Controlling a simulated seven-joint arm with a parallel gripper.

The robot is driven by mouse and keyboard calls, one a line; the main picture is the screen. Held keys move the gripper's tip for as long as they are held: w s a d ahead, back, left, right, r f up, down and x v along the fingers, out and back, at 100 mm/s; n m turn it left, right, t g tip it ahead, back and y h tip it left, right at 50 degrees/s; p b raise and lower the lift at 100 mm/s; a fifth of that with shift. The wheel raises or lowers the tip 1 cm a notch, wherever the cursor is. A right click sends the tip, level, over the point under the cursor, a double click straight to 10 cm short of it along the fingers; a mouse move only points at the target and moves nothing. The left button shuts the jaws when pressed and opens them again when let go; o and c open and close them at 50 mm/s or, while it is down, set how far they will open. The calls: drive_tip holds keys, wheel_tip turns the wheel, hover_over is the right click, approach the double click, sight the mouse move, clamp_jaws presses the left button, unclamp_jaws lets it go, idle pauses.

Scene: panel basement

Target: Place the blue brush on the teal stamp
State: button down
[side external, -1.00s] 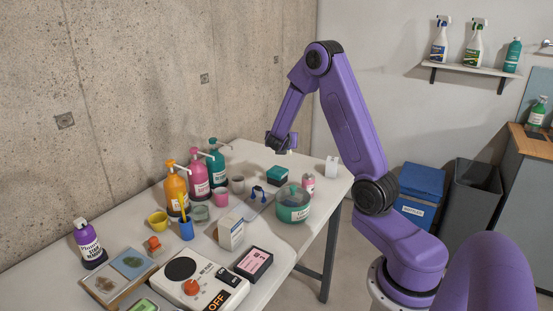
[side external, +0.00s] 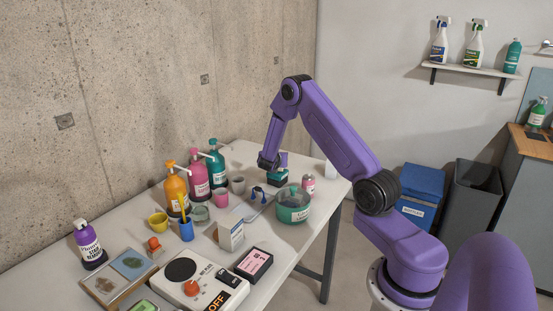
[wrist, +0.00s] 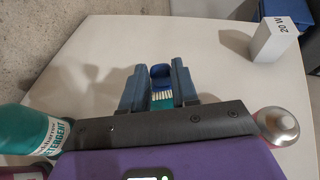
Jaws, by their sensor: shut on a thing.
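My gripper (side external: 270,163) is low over the far part of the table, at the teal stamp (side external: 279,177). In the wrist view, my gripper (wrist: 158,72) is shut on the blue brush (wrist: 160,74), whose pale bristles show between the fingers. A strip of teal, the stamp (wrist: 163,104), shows right by the bristles. I cannot tell whether the brush touches the stamp. In the side view the brush is hidden by the gripper.
A teal bowl (side external: 293,212) and pink can (side external: 308,184) stand nearby at right. Pump bottles (side external: 217,164) line the wall side. A white block (wrist: 275,40) stands beyond; the table between is clear.

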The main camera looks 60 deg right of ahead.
drive_tip(key=shift+f, duration=0.15)
drive_tip(key=c, duration=0.9)
unclamp_jaws()
drive_tip(key=shift+o, duration=0.2)
